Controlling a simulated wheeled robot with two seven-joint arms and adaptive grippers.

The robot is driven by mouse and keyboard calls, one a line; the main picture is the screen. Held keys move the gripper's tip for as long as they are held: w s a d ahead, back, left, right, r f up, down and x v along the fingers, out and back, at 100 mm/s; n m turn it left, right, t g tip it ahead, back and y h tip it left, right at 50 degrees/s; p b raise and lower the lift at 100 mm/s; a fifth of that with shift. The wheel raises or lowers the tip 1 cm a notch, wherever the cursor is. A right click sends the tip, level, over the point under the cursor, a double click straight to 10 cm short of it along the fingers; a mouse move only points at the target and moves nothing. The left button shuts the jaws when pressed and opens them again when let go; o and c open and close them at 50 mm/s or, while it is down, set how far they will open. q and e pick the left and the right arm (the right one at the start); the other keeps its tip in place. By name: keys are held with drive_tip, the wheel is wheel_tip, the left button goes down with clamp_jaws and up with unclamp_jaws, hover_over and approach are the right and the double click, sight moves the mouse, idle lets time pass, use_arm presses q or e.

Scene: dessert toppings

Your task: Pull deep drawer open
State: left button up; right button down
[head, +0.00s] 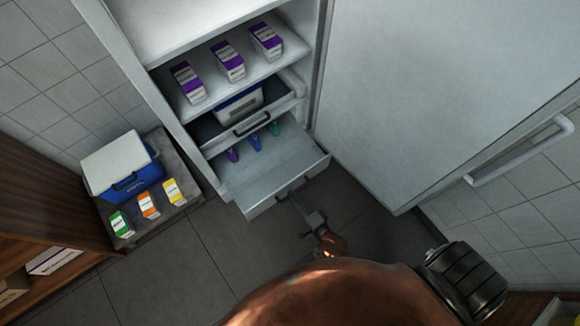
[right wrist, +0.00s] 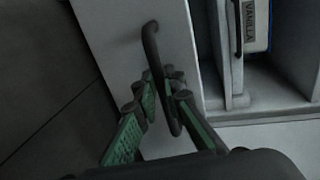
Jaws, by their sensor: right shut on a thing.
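The deep drawer (head: 288,198) is the lowest one in the open white cabinet and stands pulled out over the floor. Purple (head: 232,154), blue (head: 254,143) and green (head: 274,128) items show at its back. My right gripper (head: 296,203) is at the drawer front. In the right wrist view, its green-padded fingers (right wrist: 160,88) are shut around the dark bar handle (right wrist: 151,42) on the pale drawer front (right wrist: 120,50). My left gripper is in neither view.
A shallower drawer (head: 207,150) above holds a blue-and-white tub (head: 238,105). Purple-and-white cartons (head: 230,63) stand on the shelf over it. The open cabinet door (head: 400,100) is at the right. A low stand (head: 165,222) at left bears a blue cooler (head: 128,172) and small cartons.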

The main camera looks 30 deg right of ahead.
drive_tip(key=shift+s, duration=0.75)
drive_tip(key=c, duration=2)
unclamp_jaws()
drive_tip(key=shift+c, duration=0.2)
drive_tip(key=v, duration=1.2)
